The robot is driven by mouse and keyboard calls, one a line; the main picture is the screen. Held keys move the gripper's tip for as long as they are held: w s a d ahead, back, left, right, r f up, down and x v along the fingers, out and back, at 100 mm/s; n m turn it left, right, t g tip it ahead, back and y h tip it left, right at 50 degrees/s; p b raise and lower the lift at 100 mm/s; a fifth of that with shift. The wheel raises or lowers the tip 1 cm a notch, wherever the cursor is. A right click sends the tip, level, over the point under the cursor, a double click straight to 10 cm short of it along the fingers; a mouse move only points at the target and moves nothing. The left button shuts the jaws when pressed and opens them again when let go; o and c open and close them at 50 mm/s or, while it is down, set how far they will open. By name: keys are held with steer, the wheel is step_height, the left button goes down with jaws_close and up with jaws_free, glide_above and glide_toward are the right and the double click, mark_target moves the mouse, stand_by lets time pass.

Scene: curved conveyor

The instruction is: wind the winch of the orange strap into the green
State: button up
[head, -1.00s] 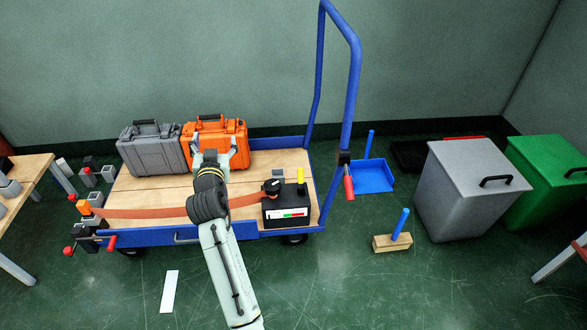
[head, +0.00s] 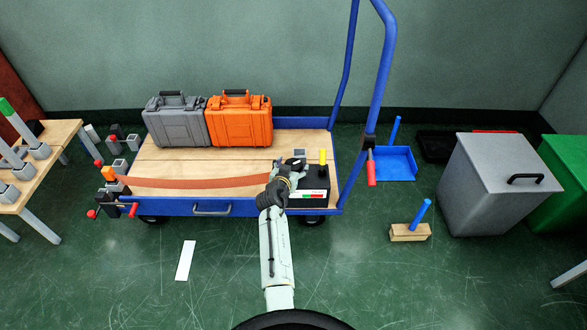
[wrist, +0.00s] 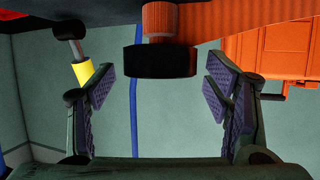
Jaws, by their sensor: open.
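The winch is a black box (head: 317,178) at the cart's front right, with a gauge (head: 311,195) of white, red and green; its pointer is too small to read. A yellow crank handle (head: 323,157) stands upright on it. The orange strap (head: 215,182) runs left from the winch along the deck. My gripper (head: 292,162) is open at the winch's left, hiding part of it. In the wrist view, a black round part (wrist: 160,62) with the strap lies ahead between the open fingers; the yellow handle (wrist: 82,70) shows beside the left finger. I cannot tell any contact.
Grey (head: 178,120) and orange (head: 240,122) cases stand at the deck's back. The cart's blue push handle (head: 383,70) rises just right of the winch. Posts with red cranks (head: 130,210) are at the left end. A grey bin (head: 497,185) stands right.

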steer(key=shift+x, duration=0.95)
steer(key=shift+c, duration=0.2)
steer(key=c, duration=1.1)
steer(key=shift+b, duration=0.3)
steer(key=shift+f+b, duration=0.2)
steer(key=shift+b, duration=0.5)
